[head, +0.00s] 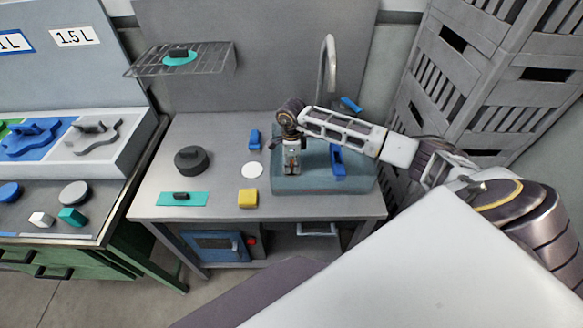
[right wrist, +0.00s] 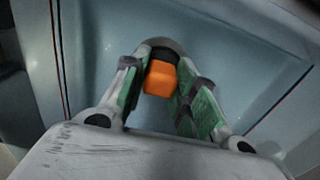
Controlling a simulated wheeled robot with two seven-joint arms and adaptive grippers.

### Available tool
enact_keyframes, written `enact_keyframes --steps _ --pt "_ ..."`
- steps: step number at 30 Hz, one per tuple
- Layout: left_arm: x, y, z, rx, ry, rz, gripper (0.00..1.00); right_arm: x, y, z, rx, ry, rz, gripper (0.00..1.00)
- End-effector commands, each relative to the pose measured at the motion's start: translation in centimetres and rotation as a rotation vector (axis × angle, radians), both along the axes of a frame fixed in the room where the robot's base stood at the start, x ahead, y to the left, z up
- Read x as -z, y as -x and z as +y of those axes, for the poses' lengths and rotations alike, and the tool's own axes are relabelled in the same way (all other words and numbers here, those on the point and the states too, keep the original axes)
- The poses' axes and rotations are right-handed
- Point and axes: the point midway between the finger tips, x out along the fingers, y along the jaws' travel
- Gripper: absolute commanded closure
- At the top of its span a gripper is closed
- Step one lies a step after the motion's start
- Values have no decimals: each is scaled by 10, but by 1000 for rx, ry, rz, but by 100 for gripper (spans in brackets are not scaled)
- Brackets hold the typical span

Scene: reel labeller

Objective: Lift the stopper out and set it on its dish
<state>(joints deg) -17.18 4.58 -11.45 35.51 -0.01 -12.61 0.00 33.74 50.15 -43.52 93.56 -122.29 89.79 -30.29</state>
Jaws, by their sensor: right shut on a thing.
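My right gripper (head: 291,168) reaches down into the blue-grey sink basin (head: 330,184) at its left part. In the right wrist view, its green-padded fingers (right wrist: 160,82) are closed on an orange stopper (right wrist: 159,78), with a grey rounded piece and a dark part just behind it. In the head view the stopper is hidden by the gripper. I cannot tell whether it still touches the basin floor. A flat white round dish (head: 252,170) lies empty on the counter, just left of the basin. My left gripper is not in view.
A blue object (head: 338,162) is at the basin's right. A tall faucet (head: 328,70) rises behind.

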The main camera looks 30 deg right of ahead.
Motion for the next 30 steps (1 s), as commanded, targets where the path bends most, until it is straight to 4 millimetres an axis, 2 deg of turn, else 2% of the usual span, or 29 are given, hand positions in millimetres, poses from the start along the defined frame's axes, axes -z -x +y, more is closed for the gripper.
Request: enact_keyframes --steps 8,14,30 --pt "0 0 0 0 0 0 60 -2 0 0 0 1 -1 100" --pt "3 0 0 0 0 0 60 -13 -1 0 -1 -1 -3 100" --pt "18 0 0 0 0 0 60 -84 -1 0 0 1 -3 100"
